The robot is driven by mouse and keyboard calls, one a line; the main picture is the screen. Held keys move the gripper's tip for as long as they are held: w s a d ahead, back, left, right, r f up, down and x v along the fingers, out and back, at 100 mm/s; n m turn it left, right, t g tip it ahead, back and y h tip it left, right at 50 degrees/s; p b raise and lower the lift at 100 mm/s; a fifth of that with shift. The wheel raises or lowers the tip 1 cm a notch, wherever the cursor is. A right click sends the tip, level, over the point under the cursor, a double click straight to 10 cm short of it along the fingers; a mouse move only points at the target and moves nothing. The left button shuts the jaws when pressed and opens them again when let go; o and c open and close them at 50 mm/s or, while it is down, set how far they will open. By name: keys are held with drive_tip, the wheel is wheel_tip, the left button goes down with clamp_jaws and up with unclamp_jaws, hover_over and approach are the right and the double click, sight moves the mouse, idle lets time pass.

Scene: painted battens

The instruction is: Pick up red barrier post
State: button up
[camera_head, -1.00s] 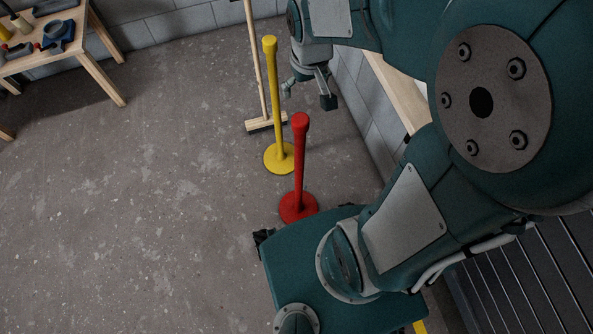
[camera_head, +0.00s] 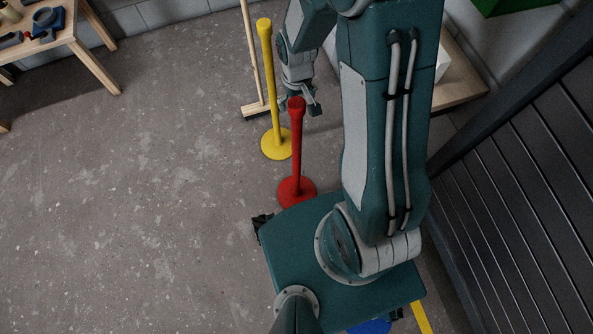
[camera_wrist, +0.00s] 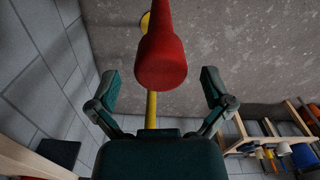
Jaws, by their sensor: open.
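The red barrier post (camera_head: 297,150) stands upright on its round base on the floor, just in front of my body. In the wrist view its thick red top (camera_wrist: 160,62) lies ahead of my gripper (camera_wrist: 159,92), between the lines of the two spread fingers, with no visible contact. My gripper also shows in the head view (camera_head: 300,103), at the height of the post's top and just behind it, partly hidden by it. The gripper is open and empty.
A yellow barrier post (camera_head: 271,95) stands close behind the red one, and a broom (camera_head: 253,60) leans behind that. A wooden table with tools (camera_head: 80,45) is at the upper left. A wooden bench (camera_head: 460,75) is at the right. The floor at left is clear.

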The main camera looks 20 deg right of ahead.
drive_tip(key=shift+f, duration=1.85)
drive_tip(key=c, duration=1.3)
drive_tip(key=shift+r, duration=0.15)
